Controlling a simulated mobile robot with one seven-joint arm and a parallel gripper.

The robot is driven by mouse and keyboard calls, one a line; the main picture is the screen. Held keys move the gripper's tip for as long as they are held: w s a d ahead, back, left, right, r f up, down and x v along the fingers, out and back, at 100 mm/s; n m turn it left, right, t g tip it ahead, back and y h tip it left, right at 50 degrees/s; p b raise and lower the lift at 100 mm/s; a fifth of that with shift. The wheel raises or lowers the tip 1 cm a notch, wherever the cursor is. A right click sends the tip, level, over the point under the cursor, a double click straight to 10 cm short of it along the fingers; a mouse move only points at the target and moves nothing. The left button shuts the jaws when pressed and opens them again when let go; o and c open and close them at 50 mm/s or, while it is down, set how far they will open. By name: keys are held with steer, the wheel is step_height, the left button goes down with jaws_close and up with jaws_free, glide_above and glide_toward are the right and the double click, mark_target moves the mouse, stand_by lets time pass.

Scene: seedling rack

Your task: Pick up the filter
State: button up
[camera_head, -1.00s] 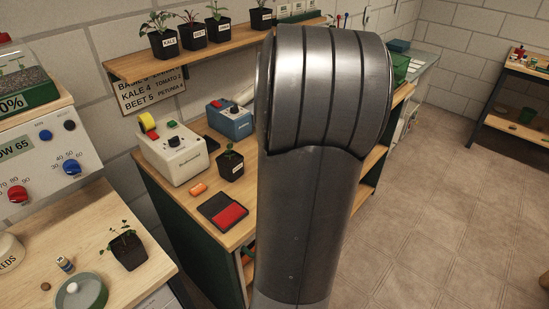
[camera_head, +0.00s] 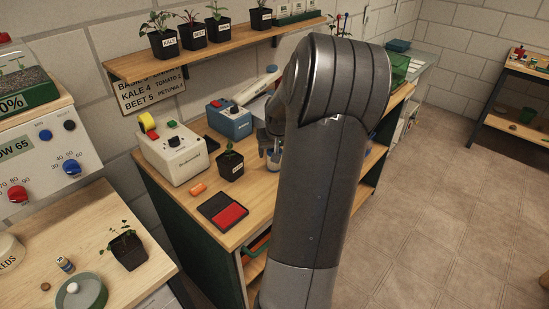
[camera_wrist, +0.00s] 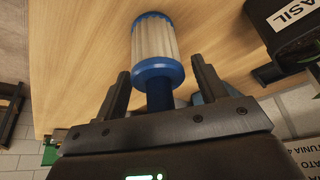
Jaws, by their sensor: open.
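The filter (camera_wrist: 153,38) has a white pleated body with blue end caps and a narrow blue neck. In the wrist view it stands on the wooden bench top with its neck toward my gripper (camera_wrist: 162,82). My gripper is open, one finger on each side of the neck, with visible gaps and no clear contact. In the head view my gripper (camera_head: 268,151) points down over the bench, and only a small part of the filter (camera_head: 273,164) shows; my arm hides the rest.
A potted basil seedling (camera_head: 231,165) stands close to the left of my gripper. A blue device (camera_head: 230,120), a white machine (camera_head: 172,152), an orange item (camera_head: 198,188) and a red-and-black pad (camera_head: 229,214) share the bench. A shelf (camera_head: 215,47) with pots is above.

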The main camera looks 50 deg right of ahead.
steer(key=shift+c, duration=0.3)
steer(key=c, duration=1)
steer(key=shift+r, duration=0.1)
